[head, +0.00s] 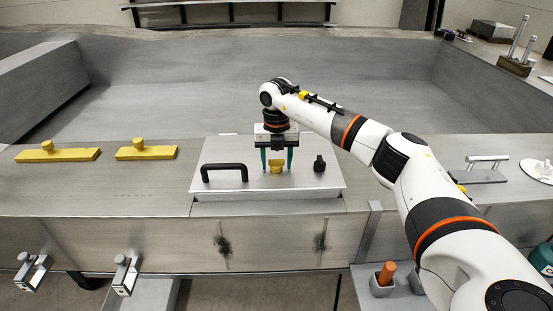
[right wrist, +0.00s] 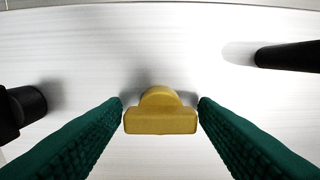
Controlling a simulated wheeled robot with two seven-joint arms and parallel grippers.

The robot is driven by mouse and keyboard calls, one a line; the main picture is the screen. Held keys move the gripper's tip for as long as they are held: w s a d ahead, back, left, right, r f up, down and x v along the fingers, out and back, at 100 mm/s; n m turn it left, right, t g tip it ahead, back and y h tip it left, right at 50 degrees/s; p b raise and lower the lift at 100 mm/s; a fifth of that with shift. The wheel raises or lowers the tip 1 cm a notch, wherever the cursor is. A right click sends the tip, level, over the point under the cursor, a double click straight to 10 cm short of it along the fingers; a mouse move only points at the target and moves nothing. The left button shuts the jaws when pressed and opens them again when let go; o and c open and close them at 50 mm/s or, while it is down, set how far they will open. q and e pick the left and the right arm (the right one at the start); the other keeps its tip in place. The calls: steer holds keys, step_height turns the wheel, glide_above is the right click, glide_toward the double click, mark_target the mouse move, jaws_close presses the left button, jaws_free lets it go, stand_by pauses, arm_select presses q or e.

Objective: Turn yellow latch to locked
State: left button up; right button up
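The yellow latch (head: 277,167) sits on a pale metal hatch plate (head: 215,184), between a black handle and a black knob. In the right wrist view the yellow latch (right wrist: 160,112) shows a rounded top and a wide bar lying across the picture. My right gripper (head: 276,168) points down over it, with one green finger on each side. In the right wrist view the fingertips of the right gripper (right wrist: 160,103) stand close to the bar's two ends; whether they touch it I cannot tell. My left gripper is not in view.
On the plate are a black handle (head: 225,173) at left and a black knob (head: 319,163) at right. Two yellow pieces (head: 57,155) (head: 147,153) lie on the deck at left. A metal handle (head: 487,163) stands at right. The recessed floor behind is clear.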

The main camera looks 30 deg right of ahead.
steer(key=c, duration=0.7)
steer(key=shift+n, duration=0.4)
steer(key=n+b, duration=0.1)
steer(key=n, duration=0.7)
steer(key=shift+b, duration=0.3)
steer(key=n, duration=0.9)
steer(key=shift+b, duration=0.35)
steer(key=shift+r, duration=0.1)
